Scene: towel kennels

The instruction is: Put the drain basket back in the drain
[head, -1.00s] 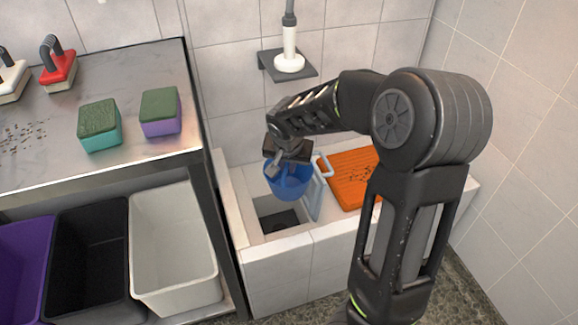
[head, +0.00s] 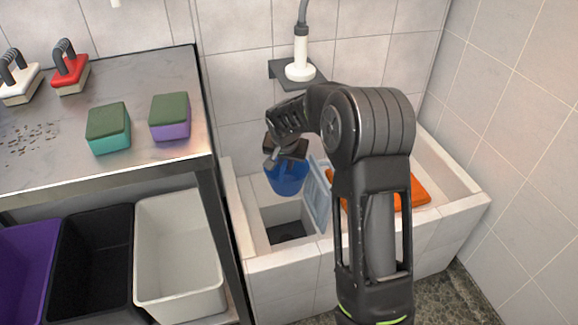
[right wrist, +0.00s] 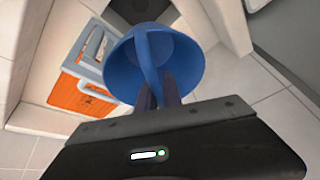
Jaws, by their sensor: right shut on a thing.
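The blue drain basket (head: 287,178) hangs from my right gripper (head: 274,160). In the right wrist view the basket (right wrist: 188,62) is seen from above, with its handle strap between the fingers of the gripper (right wrist: 157,92). The gripper is shut on that handle. The basket is above the white tiled basin, over the back of the square well. The dark drain (head: 287,232) lies at the well's bottom, lower in the picture than the basket, and the two are apart. My left gripper is not in view.
A light blue framed lid (head: 318,195) stands upright at the well's right edge. An orange mat (head: 412,192) lies in the basin, partly behind my arm. A metal table (head: 60,165) with sponges and brushes stands left, above bins. A shower head (head: 300,68) rests on a wall shelf.

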